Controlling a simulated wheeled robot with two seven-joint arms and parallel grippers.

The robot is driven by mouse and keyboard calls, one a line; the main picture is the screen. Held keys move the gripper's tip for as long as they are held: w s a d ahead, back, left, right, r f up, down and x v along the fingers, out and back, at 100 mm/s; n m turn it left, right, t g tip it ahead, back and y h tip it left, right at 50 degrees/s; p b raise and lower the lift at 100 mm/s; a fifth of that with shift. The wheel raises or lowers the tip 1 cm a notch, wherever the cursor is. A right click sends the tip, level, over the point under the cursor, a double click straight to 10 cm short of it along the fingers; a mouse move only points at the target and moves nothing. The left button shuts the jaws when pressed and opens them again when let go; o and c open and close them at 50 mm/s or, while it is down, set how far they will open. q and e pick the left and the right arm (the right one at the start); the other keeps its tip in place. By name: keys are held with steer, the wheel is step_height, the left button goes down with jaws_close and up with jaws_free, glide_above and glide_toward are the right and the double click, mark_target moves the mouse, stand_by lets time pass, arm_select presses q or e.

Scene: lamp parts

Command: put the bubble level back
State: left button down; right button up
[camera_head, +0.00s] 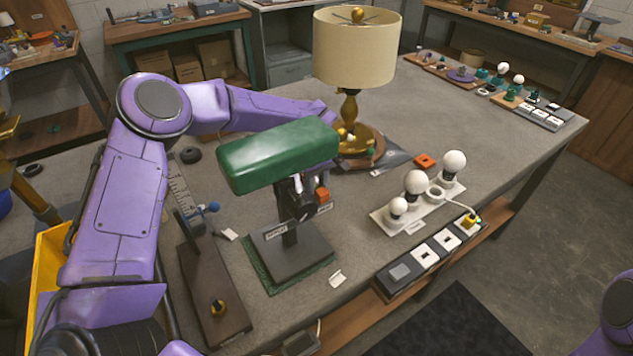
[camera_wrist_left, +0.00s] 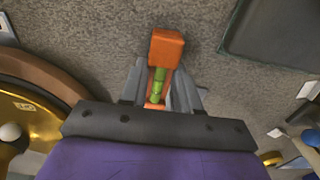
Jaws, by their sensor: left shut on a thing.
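The bubble level (camera_wrist_left: 166,50) is an orange bar with a green vial, held between the fingers of my left gripper (camera_wrist_left: 158,92) in the left wrist view. Grey tabletop shows beyond it; I cannot tell whether it touches the table. In the head view the orange end of the level (camera_head: 322,195) shows just under the right part of the green lamp shade. My left gripper (camera_head: 305,197) is partly hidden there behind the green shade and the lamp's stem. My right gripper is out of view.
The green-shaded lamp (camera_head: 278,153) stands close in front of my left gripper. A brass lamp with a cream shade (camera_head: 356,46) stands behind. A bulb tray (camera_head: 410,222) and an orange block (camera_head: 425,160) are to the right. The table's far right middle is clear.

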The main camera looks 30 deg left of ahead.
mark_target(316, 185)
arm_select(q)
steer(key=shift+f, duration=0.2)
steer(key=c, duration=0.8)
jaws_free()
step_height(316, 185, up, 13)
steer(key=shift+f+b, duration=0.15)
steer(key=shift+b, duration=0.25)
